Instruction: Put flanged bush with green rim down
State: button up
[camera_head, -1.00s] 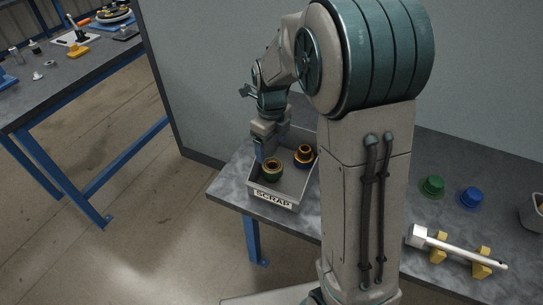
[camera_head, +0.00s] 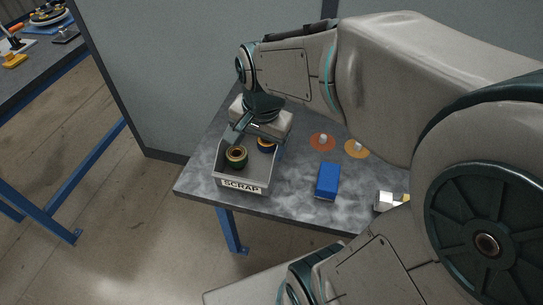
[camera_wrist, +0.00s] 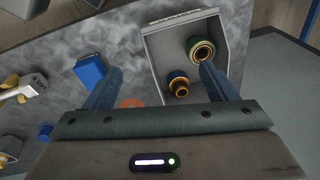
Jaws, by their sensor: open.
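The flanged bush with green rim (camera_head: 236,157) stands in the grey bin marked SCRAP (camera_head: 240,187), near its front left. It also shows in the wrist view (camera_wrist: 201,50), its dark bore and gold ring facing up. My gripper (camera_head: 254,138) is over the bin, open and empty. In the wrist view its two fingers are wide apart, and the right fingertip overlaps the edge of the green-rimmed bush; I cannot tell whether they touch. A second bush with a blue rim (camera_wrist: 179,86) lies deeper in the bin, partly hidden by my gripper in the head view.
A blue block (camera_head: 328,180) lies on the table right of the bin. An orange disc (camera_head: 322,142) and a yellow disc (camera_head: 357,149) lie behind it. A pale fitting (camera_head: 388,201) is partly hidden by my arm. A wall stands behind the table.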

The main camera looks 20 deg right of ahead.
jog(key=s+d+n, duration=0.1)
jog(key=s+n, duration=0.5)
jog(key=n, duration=0.3)
jog(key=shift+s+t, duration=0.3)
jog(key=shift+t, duration=0.1)
jog(key=shift+f, duration=0.1)
dwell(0.4)
